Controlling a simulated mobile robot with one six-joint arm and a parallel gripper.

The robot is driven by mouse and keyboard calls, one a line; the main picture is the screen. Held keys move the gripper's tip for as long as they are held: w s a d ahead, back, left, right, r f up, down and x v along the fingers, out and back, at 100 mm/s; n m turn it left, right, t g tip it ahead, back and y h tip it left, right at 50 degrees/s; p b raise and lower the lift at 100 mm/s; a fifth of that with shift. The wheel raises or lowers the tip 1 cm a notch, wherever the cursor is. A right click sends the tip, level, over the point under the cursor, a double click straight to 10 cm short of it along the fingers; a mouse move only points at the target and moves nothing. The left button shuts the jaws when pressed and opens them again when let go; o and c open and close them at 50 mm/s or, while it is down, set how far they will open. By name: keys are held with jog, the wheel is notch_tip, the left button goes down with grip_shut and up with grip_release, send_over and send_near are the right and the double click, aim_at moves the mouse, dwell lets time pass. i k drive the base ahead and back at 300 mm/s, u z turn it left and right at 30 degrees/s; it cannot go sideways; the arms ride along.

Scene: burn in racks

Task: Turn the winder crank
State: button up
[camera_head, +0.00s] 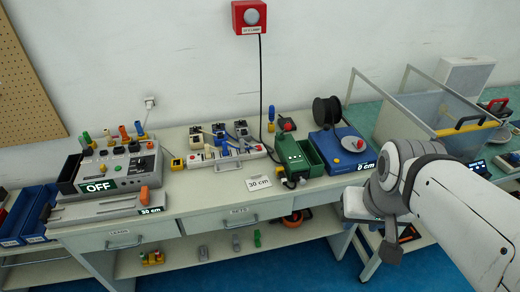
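The winder is a blue box (326,145) near the right end of the light workbench, with a display reading "0 cm". A black spool (326,111) stands at its back. On its top is a pale round disc with a small red knob (360,143), which looks like the crank. My arm comes in from the right, and my gripper (372,222) hangs in front of and to the right of the winder, apart from it. The fingers are small and seen at a poor angle, so I cannot tell whether they are open.
A green machine (292,158) stands just left of the winder. A grey clear-sided bin (420,105) stands behind my arm. A grey unit showing "OFF" (118,168) is at left.

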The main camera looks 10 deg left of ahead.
aim_at(353, 144)
jog(key=u, duration=0.65)
jog(key=i, duration=1)
jog(key=z, duration=0.3)
jog(key=k, duration=0.55)
